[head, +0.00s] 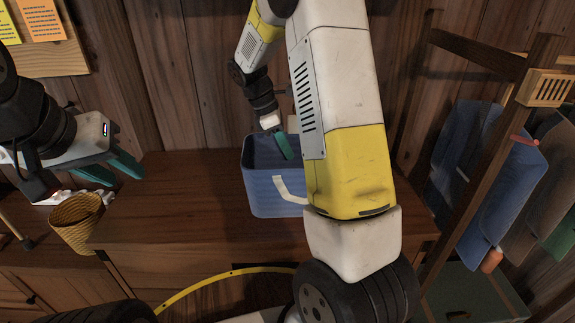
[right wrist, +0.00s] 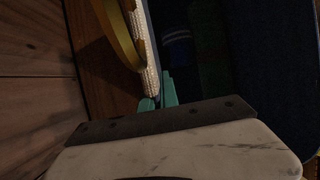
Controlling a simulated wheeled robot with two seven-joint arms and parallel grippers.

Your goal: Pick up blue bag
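The blue bag (head: 270,189) stands upright on the wooden cabinet top, with a pale handle (head: 290,188) hanging on its front. My right gripper (head: 282,145) reaches down at the bag's upper edge, partly hidden behind an arm link. In the right wrist view its teal fingers (right wrist: 158,98) are close together, with the bag's pale woven edge (right wrist: 152,78) between them. The dark inside of the bag shows beyond, with a blue cylindrical thing (right wrist: 178,45) in it. My left gripper (head: 110,170) is open and empty, left of the bag and apart from it.
A yellow woven basket (head: 76,222) stands at the left of the cabinet (head: 190,190). A wooden rack (head: 478,180) with hanging cloths stands at the right. A yellow hoop (head: 205,285) shows at the front. The cabinet top left of the bag is clear.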

